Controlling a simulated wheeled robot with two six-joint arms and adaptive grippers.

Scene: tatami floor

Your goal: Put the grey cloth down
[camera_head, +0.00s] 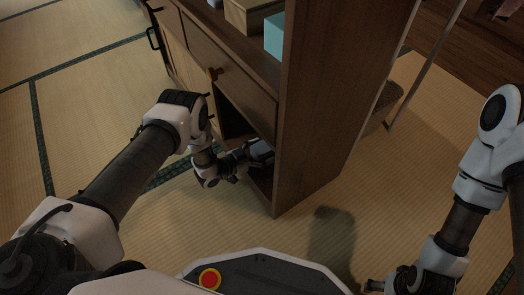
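My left gripper (250,156) reaches into the open lower compartment of the wooden cabinet (325,100), near its front right edge. A small pale grey patch (262,150) shows at its fingertips inside the compartment. It may be the grey cloth, but it is too small and dark to be sure. I cannot tell whether the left fingers are open or shut. My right gripper (377,287) is low at the bottom edge, over the tatami, away from the cabinet. Its fingers are partly cut off by the frame.
A wooden box (250,14) and a teal box (274,36) stand on the shelf above. A dark basket-like thing (384,105) stands behind the cabinet at right. The tatami (85,100) at left is clear.

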